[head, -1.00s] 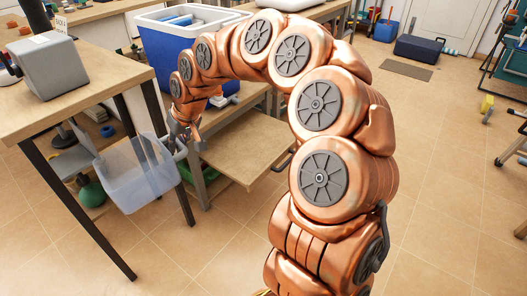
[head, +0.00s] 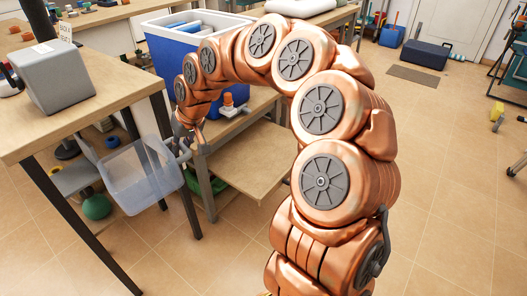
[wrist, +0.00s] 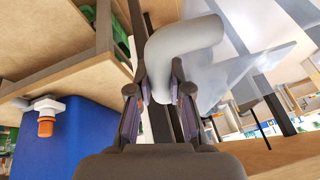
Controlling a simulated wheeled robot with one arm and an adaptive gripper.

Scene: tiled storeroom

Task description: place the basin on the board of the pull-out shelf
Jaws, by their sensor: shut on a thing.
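The basin (head: 143,188) is a clear, bluish see-through tub. In the head view it hangs in the air, slightly tilted, in front of the left table's legs. My gripper (head: 184,150) is at its right side. In the wrist view my gripper (wrist: 161,98) is shut on a thick, curved, pale grey handle (wrist: 186,42), with the see-through basin wall (wrist: 245,72) behind it to the right. The pull-out shelf's wooden board (head: 258,160) sticks out low under the bench, right of the basin and gripper. My arm hides its right part.
A wooden table (head: 105,96) with a grey box (head: 55,78) stands at left; its dark legs are close to the basin. A blue and white cooler (head: 172,62) is behind my wrist. An orange-capped fitting (head: 229,106) is on the bench.

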